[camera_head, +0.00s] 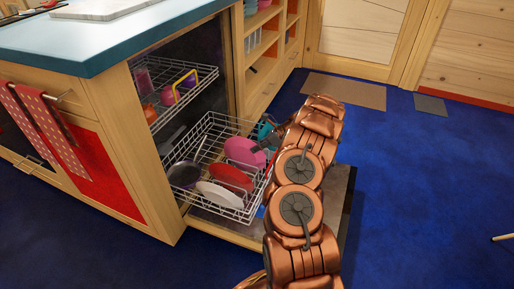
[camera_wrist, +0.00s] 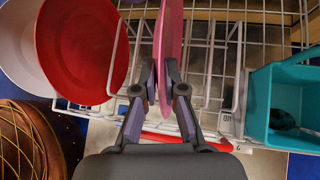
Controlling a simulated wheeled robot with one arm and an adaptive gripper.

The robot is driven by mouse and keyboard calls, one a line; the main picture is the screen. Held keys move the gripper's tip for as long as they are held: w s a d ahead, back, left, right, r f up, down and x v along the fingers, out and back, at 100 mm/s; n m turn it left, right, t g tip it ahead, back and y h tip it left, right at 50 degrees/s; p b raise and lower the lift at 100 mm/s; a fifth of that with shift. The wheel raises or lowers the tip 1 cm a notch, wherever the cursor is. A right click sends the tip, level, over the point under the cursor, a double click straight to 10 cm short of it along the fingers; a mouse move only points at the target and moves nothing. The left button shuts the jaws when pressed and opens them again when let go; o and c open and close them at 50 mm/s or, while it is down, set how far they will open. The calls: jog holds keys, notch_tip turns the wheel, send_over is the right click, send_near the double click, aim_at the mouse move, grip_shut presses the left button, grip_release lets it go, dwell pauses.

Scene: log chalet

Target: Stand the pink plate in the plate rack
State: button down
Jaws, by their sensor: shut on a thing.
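The pink plate (camera_head: 241,151) is in the lower white wire rack (camera_head: 191,150) of the open dishwasher. It stands on edge in the wrist view (camera_wrist: 171,38), seen almost edge-on. My gripper (camera_wrist: 166,82) is shut on the plate's near edge, one finger on each side. In the head view my gripper (camera_head: 263,146) reaches in from the right, at the plate's right side. White wires of the rack run on both sides of the plate. I cannot tell whether its lower edge rests on the rack floor.
A red plate (camera_head: 232,178) and a white plate (camera_head: 219,195) lean in the rack beside the pink one. A dark pan (camera_head: 184,173) is at left, a teal container (camera_wrist: 260,108) at right. The upper rack (camera_head: 183,86) holds colourful cups.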

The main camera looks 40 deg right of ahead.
jog(key=c, duration=1.2)
grip_release()
jog(key=v, duration=1.2)
